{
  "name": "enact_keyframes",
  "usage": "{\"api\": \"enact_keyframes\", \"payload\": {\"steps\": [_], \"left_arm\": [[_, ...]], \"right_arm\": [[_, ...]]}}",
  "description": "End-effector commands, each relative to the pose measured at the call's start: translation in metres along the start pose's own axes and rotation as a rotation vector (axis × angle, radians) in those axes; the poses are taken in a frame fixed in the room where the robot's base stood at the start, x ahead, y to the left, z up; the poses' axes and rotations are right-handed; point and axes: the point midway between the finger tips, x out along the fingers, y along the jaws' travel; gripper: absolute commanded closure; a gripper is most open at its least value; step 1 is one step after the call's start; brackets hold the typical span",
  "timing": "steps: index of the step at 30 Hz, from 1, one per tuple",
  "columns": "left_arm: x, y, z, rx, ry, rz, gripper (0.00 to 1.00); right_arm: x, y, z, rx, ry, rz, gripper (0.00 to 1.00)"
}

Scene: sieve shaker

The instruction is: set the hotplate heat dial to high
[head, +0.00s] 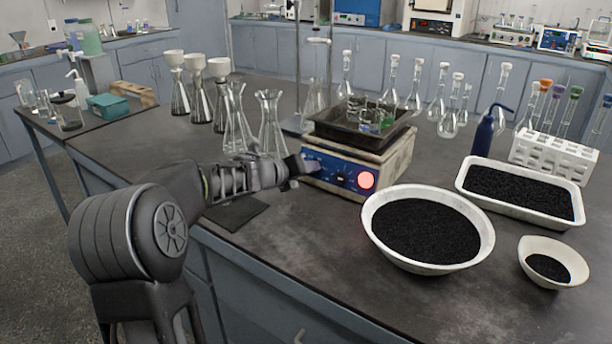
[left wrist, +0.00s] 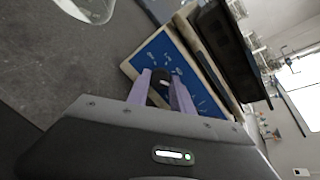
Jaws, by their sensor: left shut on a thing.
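The hotplate (head: 384,172) stands on the bench with a blue front panel that carries a glowing red round light (head: 366,180) at its right. The same blue panel (left wrist: 170,58) shows in the left wrist view with white markings. My left gripper (head: 302,168) reaches the left part of this panel. In the left wrist view its two pale purple fingers (left wrist: 161,92) are shut on a dark dial (left wrist: 159,80). The fingers cover part of the dial, and I cannot read its setting. My right gripper is not in view.
A dark tray (head: 334,127) with small glass beakers sits on the hotplate. Glass flasks (head: 271,130) stand close behind my left gripper. A white bowl (head: 372,232) of black grains is in front of the hotplate. A dark mat (head: 236,214) lies near the edge.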

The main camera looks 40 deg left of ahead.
Motion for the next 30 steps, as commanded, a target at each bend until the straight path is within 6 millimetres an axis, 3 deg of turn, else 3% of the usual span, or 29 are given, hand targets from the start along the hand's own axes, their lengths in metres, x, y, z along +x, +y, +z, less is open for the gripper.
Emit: {"api": "enact_keyframes", "payload": {"steps": [12, 27, 28, 30], "left_arm": [[0.001, 0.002, -0.002, 0.224, -0.006, -0.001, 1.00], [0.000, 0.002, -0.002, 0.253, -0.005, -0.001, 1.00], [0.000, 0.002, -0.002, 0.252, -0.005, -0.001, 0.72], [0.000, 0.002, -0.002, 0.252, -0.006, -0.001, 0.67]], "right_arm": [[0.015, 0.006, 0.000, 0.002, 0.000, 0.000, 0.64], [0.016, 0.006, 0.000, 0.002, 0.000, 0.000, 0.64], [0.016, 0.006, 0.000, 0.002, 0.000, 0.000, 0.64], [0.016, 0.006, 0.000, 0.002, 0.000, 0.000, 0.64]]}}
